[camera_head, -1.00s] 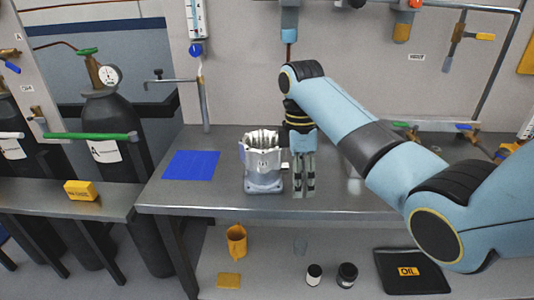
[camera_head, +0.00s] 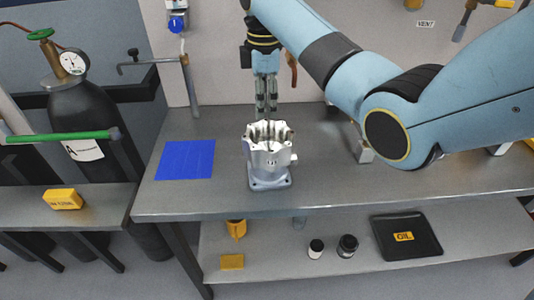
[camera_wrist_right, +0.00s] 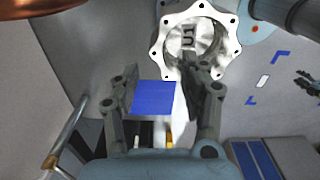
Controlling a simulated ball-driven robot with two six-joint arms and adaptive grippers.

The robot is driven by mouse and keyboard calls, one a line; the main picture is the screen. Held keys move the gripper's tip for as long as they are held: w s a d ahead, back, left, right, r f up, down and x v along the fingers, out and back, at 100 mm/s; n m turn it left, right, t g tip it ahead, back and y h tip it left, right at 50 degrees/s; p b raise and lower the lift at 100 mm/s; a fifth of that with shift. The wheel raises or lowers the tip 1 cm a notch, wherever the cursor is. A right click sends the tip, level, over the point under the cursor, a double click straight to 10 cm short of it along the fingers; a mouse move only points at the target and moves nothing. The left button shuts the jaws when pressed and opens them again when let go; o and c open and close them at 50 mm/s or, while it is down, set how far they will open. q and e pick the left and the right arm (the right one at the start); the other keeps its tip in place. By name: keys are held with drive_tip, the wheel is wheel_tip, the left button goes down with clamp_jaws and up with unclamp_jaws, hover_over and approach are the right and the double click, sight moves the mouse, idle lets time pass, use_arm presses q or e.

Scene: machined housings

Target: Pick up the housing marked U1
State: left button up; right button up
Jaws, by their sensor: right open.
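The silver machined housing (camera_head: 268,160) stands upright on the grey workbench, its scalloped open rim facing up. In the right wrist view the housing (camera_wrist_right: 172,58) shows its flanged rim from above, with the mark U1 inside. My right gripper (camera_head: 266,108) points down, above and seemingly a little behind the housing in the head view, and is empty. In the right wrist view its two fingers (camera_wrist_right: 160,92) are apart, with the housing beyond their tips at the top. Whether a finger overlaps the rim is unclear. My left gripper is not in view.
A flat blue mat (camera_head: 185,160) lies on the bench left of the housing. A small grey part (camera_head: 364,152) stands at right, partly behind my right arm. A side shelf holds a yellow box (camera_head: 62,199). A gas cylinder (camera_head: 88,130) stands at left. The bench front is clear.

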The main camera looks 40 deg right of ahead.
sight(266, 122)
drive_tip(key=shift+f, duration=0.75)
drive_tip(key=f, duration=0.3)
drive_tip(key=f+p, duration=0.1)
drive_tip(key=shift+d+f, duration=0.25)
drive_tip(key=shift+f, duration=0.15)
drive_tip(key=shift+c, duration=1.2)
drive_tip(key=c, duration=0.5)
drive_tip(key=shift+c, duration=0.8)
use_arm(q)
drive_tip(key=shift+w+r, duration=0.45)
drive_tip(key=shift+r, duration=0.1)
use_arm(e)
clamp_jaws()
